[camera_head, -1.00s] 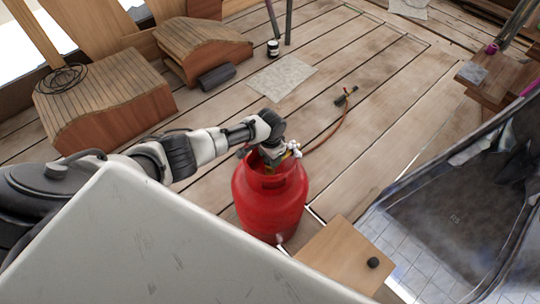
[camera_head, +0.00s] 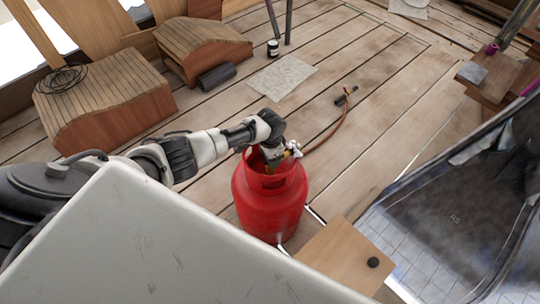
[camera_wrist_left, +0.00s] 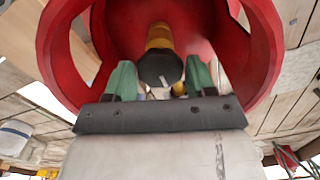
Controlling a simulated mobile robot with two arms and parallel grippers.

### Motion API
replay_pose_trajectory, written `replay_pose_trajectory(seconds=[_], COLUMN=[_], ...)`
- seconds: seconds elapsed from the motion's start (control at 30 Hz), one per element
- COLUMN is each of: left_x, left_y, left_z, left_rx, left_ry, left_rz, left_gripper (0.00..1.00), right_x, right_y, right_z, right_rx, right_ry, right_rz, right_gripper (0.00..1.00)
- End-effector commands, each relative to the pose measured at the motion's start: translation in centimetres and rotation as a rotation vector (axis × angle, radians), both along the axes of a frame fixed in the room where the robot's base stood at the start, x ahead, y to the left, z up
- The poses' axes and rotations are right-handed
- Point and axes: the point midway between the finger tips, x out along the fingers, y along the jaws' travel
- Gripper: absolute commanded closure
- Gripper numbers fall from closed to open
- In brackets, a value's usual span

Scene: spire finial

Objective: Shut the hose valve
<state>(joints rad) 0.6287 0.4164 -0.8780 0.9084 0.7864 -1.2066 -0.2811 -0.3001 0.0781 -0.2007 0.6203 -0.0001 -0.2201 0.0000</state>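A red gas cylinder (camera_head: 268,208) stands upright on the deck, with a valve (camera_head: 292,150) inside its collar at the top. An orange-brown hose (camera_head: 336,132) runs from the valve to a dark torch-like end on the planks. In the left wrist view, a black faceted knob (camera_wrist_left: 160,68) on a yellow brass stem sits inside the red collar (camera_wrist_left: 262,45). My left gripper (camera_head: 273,150) is at the collar opening. Its green fingertips (camera_wrist_left: 160,80) are apart, one on each side of the knob, with visible gaps; contact cannot be told. My right gripper is out of view.
A wooden board with a black knob (camera_head: 345,258) is close in front of the cylinder. A glossy dark basin-like thing (camera_head: 450,220) is at the right. Wooden boxes (camera_head: 105,100) stand at the left. The planks behind the cylinder are mostly clear, with a flat mat (camera_head: 283,76).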

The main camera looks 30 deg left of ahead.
Motion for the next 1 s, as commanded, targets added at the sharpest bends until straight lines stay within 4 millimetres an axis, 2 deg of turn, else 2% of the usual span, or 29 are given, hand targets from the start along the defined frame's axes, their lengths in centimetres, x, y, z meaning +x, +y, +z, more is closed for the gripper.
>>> replay_pose_trajectory(seconds=[0.03, 0.1, 0.13, 0.47, 0.57, 0.8, 1.0], left_x=[0.0, 0.0, 0.0, 0.0, 0.0, 0.1, 0.0], left_y=[0.0, 0.0, 0.0, 0.0, 0.0, 0.0, 0.0], left_z=[0.0, 0.0, 0.0, 0.6, 2.1, 7.0, 9.9], left_rx=[0.001, 0.000, 0.000, -0.001, -0.001, -0.001, -0.001], left_ry=[0.001, 0.000, 0.000, -0.001, -0.002, -0.003, -0.001], left_rz=[0.001, 0.001, 0.001, 0.003, 0.001, 0.001, 0.001], left_gripper=[0.37, 0.26, 0.25, 0.25, 0.25, 0.25, 0.25], right_x=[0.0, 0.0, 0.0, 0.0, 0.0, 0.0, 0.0], right_y=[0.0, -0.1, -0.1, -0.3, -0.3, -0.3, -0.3], right_z=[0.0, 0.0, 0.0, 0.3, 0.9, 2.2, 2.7], right_rx=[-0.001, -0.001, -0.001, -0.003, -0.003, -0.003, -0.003], right_ry=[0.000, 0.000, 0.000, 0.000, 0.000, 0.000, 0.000], right_rz=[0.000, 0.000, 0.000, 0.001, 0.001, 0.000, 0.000], right_gripper=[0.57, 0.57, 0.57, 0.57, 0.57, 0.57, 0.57])
